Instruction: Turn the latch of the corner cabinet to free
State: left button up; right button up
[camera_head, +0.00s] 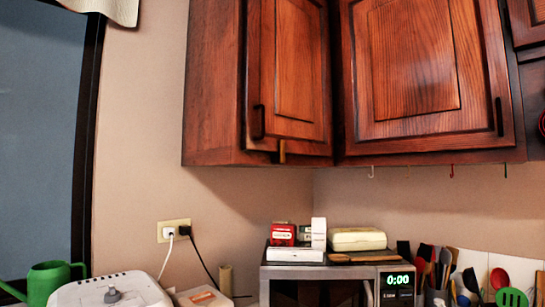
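The corner cabinet (290,60) is dark reddish wood and hangs on the wall at the upper middle. Its narrow door looks closed and has a dark upright handle (258,122) near its lower left edge. A small brass-coloured latch piece (282,151) stands upright at the bottom edge of this door, overlapping the frame below. It is too small to tell its exact shape. Neither of my grippers shows in this view, and nothing touches the latch.
A wider wall cabinet (415,70) adjoins on the right, with hooks beneath it. Below are a microwave (397,283) with boxes on top, several utensils (440,275), a wall outlet (173,231) and a green watering can (47,281). The space before the cabinets is clear.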

aim_at(282, 144)
jog(key=k, duration=1.25)
jog(key=z, duration=0.45)
jog(key=i, duration=0.55)
jog(key=z, duration=0.6)
jog(key=i, duration=0.7)
jog(key=u, duration=0.1)
